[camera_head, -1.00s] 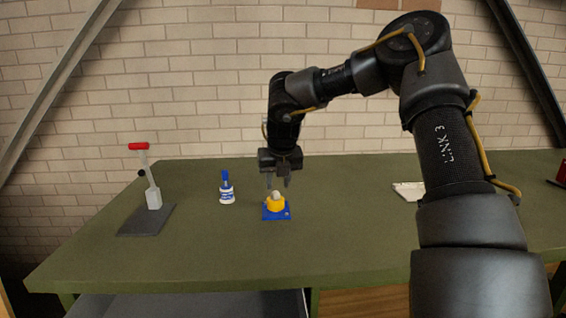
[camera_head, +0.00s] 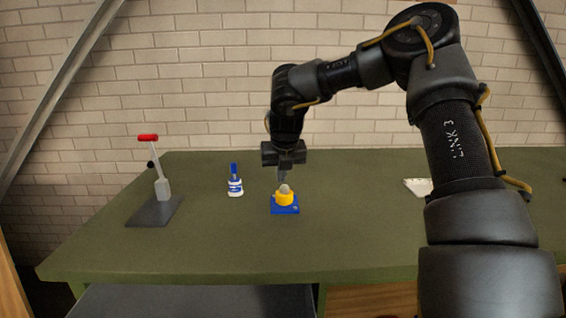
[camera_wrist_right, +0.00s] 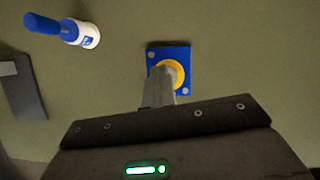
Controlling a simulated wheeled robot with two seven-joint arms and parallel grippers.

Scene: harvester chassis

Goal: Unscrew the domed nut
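My right gripper (camera_head: 283,180) points down from above. Its fingers are close together, with the tips at the top of the nut. In the right wrist view the fingers (camera_wrist_right: 160,88) reach over the yellow ring (camera_wrist_right: 177,73) and hide most of the nut; they look shut on it, though the contact itself is partly hidden. My left gripper is not in view.
A white bottle with a blue top (camera_head: 235,187) stands left of the blue plate. Further left is a grey base (camera_head: 155,211) with a red-handled lever (camera_head: 148,138). A white flat item (camera_head: 418,187) lies to the right. The table front (camera_head: 200,250) is clear.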

